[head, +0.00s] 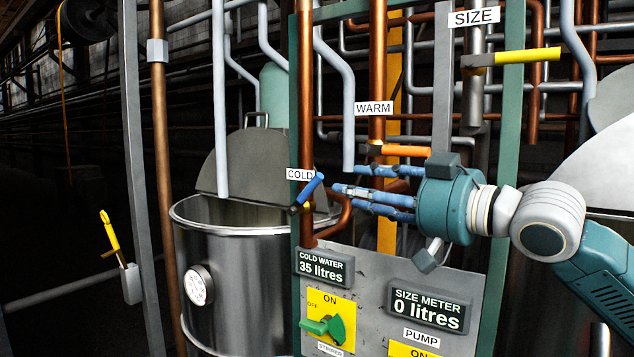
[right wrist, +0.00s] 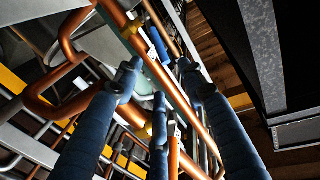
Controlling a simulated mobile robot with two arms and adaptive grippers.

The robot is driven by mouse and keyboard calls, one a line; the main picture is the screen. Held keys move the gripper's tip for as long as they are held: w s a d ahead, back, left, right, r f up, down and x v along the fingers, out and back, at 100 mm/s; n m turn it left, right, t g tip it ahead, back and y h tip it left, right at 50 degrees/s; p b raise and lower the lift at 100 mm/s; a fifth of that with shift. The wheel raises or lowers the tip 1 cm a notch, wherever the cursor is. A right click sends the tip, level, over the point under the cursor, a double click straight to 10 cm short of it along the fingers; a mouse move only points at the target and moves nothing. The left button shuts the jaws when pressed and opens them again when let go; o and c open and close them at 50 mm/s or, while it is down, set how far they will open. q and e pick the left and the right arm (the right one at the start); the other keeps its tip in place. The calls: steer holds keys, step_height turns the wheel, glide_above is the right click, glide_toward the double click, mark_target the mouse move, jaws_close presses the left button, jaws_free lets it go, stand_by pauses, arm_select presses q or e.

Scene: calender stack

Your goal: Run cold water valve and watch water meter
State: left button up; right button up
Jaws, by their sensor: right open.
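The cold water valve has a blue handle (head: 312,188) beside the COLD label (head: 300,174), tilted up to the right on a copper pipe. The COLD WATER meter (head: 324,269) below it reads 35 litres. My right gripper (head: 350,188) is open, its blue fingers pointing left at the valve with a small apparent gap to the handle. In the right wrist view the spread fingers (right wrist: 158,100) show, with a blue bar that looks like the handle (right wrist: 159,46) beyond them. My left gripper is not in view.
An orange WARM handle (head: 405,151) lies just above my right gripper, and a yellow SIZE handle (head: 527,55) is higher right. The SIZE METER (head: 428,309) reads 0 litres. A green stirrer switch (head: 325,328) is below. A steel vat (head: 235,285) stands left.

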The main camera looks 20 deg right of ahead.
mark_target(316, 182)
steer(key=p+x, duration=0.4)
steer(key=x, duration=0.6)
steer(key=shift+p, duration=0.4)
steer(key=shift+w+a+f, duration=0.1)
steer(key=shift+w+a, duration=0.05)
steer(key=shift+w, duration=0.25)
jaws_close()
